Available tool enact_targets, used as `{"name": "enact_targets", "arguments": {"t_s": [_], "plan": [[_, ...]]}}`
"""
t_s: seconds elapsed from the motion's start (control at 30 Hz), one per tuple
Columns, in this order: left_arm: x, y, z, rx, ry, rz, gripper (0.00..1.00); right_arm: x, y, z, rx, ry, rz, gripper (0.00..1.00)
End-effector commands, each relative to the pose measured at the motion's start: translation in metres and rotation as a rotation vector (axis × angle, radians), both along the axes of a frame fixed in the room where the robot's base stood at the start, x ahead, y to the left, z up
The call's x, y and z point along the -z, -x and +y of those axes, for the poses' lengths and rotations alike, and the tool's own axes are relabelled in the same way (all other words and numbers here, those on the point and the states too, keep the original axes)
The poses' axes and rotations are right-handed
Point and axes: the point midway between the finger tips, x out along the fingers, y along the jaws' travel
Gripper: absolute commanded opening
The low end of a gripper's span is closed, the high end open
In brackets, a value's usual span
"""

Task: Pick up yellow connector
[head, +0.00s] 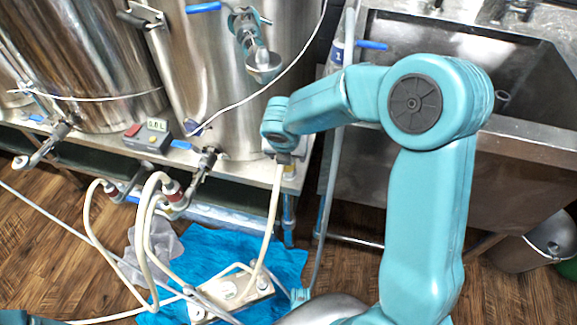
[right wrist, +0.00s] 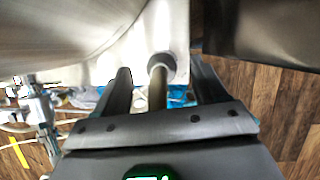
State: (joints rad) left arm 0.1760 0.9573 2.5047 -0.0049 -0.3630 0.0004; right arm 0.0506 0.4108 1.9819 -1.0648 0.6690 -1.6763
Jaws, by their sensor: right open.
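A cream hose (head: 270,220) rises from the floor to the edge of the steel bench, where my right gripper (head: 284,157) is. In the right wrist view, a tan tube (right wrist: 157,92) with a dark round collar (right wrist: 161,65) shows between the two fingers of my right gripper (right wrist: 160,74). The fingers are open, with a gap on each side of the tube. I cannot tell whether this is the yellow connector. My left gripper is not in view.
Steel tanks (head: 90,60) stand on a bench with valves and a small control box (head: 147,135). A steel sink (head: 450,70) is at the right. A blue towel (head: 285,265) with a hose-fitted pump (head: 232,290) lies on the wooden floor.

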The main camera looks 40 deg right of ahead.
Motion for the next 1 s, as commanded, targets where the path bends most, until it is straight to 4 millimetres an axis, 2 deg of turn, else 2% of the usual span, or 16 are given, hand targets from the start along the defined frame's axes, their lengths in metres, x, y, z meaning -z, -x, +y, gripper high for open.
{"name": "enact_targets", "arguments": {"t_s": [0.2, 0.3, 0.53, 0.57, 0.73, 1.0], "plan": [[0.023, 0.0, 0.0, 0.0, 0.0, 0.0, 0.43, 0.036, -0.004, -0.008, 0.004, -0.002, 0.003, 0.71], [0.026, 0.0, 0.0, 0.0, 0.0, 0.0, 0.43, 0.047, -0.009, -0.012, 0.004, -0.002, 0.001, 0.71], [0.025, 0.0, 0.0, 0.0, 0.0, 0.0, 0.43, 0.047, -0.011, -0.013, 0.003, -0.002, 0.001, 0.71], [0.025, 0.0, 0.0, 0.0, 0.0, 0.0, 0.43, 0.047, -0.011, -0.013, 0.003, -0.002, 0.001, 0.65], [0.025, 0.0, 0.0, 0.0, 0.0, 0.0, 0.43, 0.047, -0.01, -0.013, 0.003, -0.002, 0.001, 0.09], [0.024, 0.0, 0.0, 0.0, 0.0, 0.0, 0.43, 0.046, -0.011, -0.013, 0.003, -0.002, 0.0, 0.07]]}}
